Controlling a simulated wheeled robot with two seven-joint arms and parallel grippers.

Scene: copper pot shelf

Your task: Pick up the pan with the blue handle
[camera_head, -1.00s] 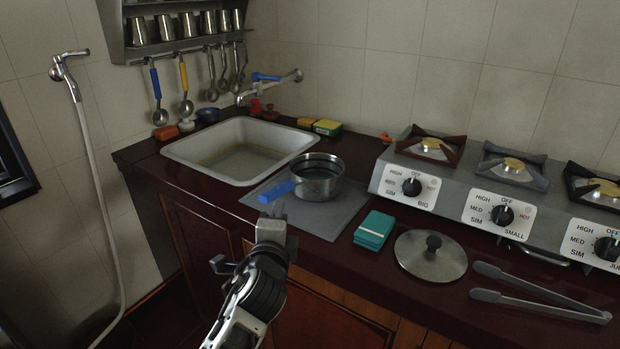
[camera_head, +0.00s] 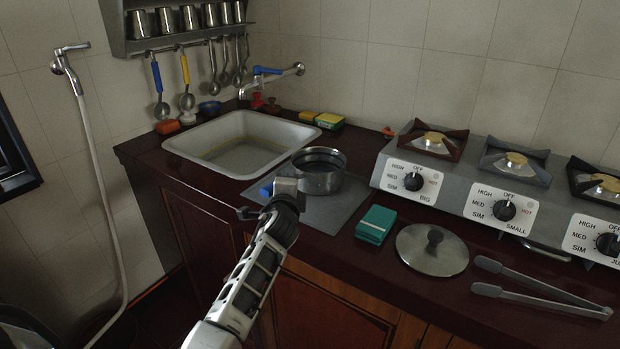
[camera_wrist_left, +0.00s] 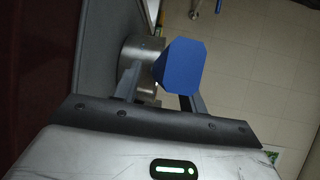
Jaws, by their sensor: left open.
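The steel pan (camera_head: 319,182) stands on a grey mat (camera_head: 335,208) to the right of the sink, its blue handle (camera_head: 267,191) pointing left toward me. My left gripper (camera_head: 284,188) is open at the handle and hides most of it in the head view. In the left wrist view, the blue handle (camera_wrist_left: 182,68) points at the camera between the two open fingers, and part of the steel pan (camera_wrist_left: 140,52) shows behind it. I cannot tell whether a finger touches the handle. My right gripper is not in view.
The sink (camera_head: 240,145) lies left of the pan. A teal box (camera_head: 375,224), a lid (camera_head: 432,250) and tongs (camera_head: 540,290) lie to the right. The stove (camera_head: 470,190) stands behind them. A tap (camera_head: 268,80) hangs over the sink.

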